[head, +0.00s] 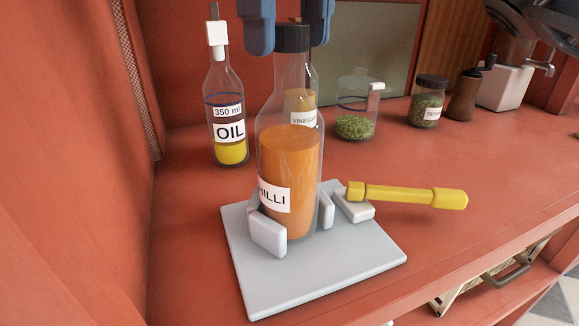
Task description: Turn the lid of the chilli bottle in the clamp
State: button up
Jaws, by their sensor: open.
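The chilli bottle (291,165) stands upright between the pale jaws of the clamp (268,235), with orange contents and a "HILLI" part of its label showing. Its black lid (292,38) is on the neck. The clamp has a light grey base plate (345,277) and a yellow handle (408,194) pointing right. My gripper (290,35) is open, with one blue finger on each side of the lid at the top of the picture. I cannot tell whether the fingers touch the lid. The rest of the gripper is cut off above.
An oil bottle (228,115) stands behind left. A vinegar bottle (302,100) is partly hidden behind the chilli bottle. A glass jar with green contents (355,125), a herb jar (427,105) and a dark grinder (464,97) stand further back. The counter (480,165) is clear at right.

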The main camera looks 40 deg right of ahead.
jog(key=m+b, duration=0.1)
jog(key=m, duration=0.4)
jog(key=m+b, duration=0.2)
jog(key=m, duration=0.4)
jog(key=shift+m, duration=0.3)
jog(key=m+b, duration=0.1)
jog(key=m, duration=0.4)
jog(key=shift+m, duration=0.3)
jog(key=m+b, duration=0.1)
jog(key=m, duration=0.4)
jog(key=shift+m, duration=0.4)
jog(key=shift+c, duration=0.2)
grip_shut()
